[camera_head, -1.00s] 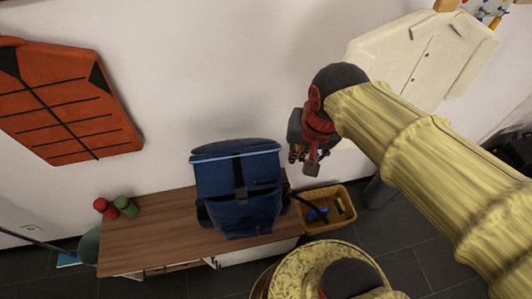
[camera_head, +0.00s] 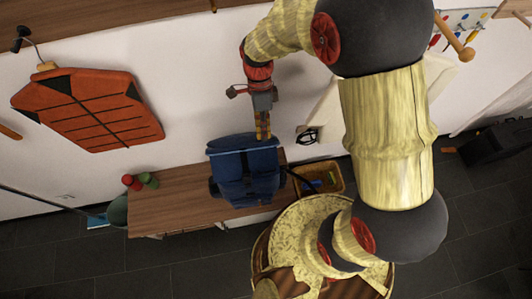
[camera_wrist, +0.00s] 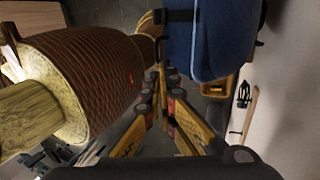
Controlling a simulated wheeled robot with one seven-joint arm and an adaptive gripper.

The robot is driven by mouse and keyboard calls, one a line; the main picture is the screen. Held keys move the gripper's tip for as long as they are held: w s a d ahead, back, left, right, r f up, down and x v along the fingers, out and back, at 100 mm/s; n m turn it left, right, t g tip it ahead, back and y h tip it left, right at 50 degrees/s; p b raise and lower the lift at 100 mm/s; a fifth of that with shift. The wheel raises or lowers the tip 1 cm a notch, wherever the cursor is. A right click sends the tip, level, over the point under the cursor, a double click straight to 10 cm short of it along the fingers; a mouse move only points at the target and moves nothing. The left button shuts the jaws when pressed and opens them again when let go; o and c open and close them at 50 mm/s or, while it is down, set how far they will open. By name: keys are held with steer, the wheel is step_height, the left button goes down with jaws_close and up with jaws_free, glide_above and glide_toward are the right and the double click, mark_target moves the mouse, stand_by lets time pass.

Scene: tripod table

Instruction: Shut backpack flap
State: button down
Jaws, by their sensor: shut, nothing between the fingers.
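The blue backpack (camera_head: 247,180) stands upright on the wooden bench. Its flap (camera_head: 238,142) is the darker band along the top, with a lighter blue edge below it; it looks raised at the back, but how far it is open I cannot tell. My gripper (camera_head: 263,132) points down at the right part of the flap's top edge. Its fingers are shut and empty; whether they touch the flap is unclear. In the wrist view the backpack (camera_wrist: 212,40) fills the upper middle right, just beyond the fingertips (camera_wrist: 163,78).
The bench (camera_head: 165,208) carries red and green rolled items (camera_head: 140,181) at its left. A wicker basket (camera_head: 322,180) stands to the right of the backpack. An orange-red garment (camera_head: 90,108) hangs on the wall at left. The bench left of the backpack is mostly clear.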

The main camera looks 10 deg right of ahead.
glide_above(266, 169)
step_height(266, 169, down, 13)
steer(key=shift+s, duration=0.1)
stand_by(0.5)
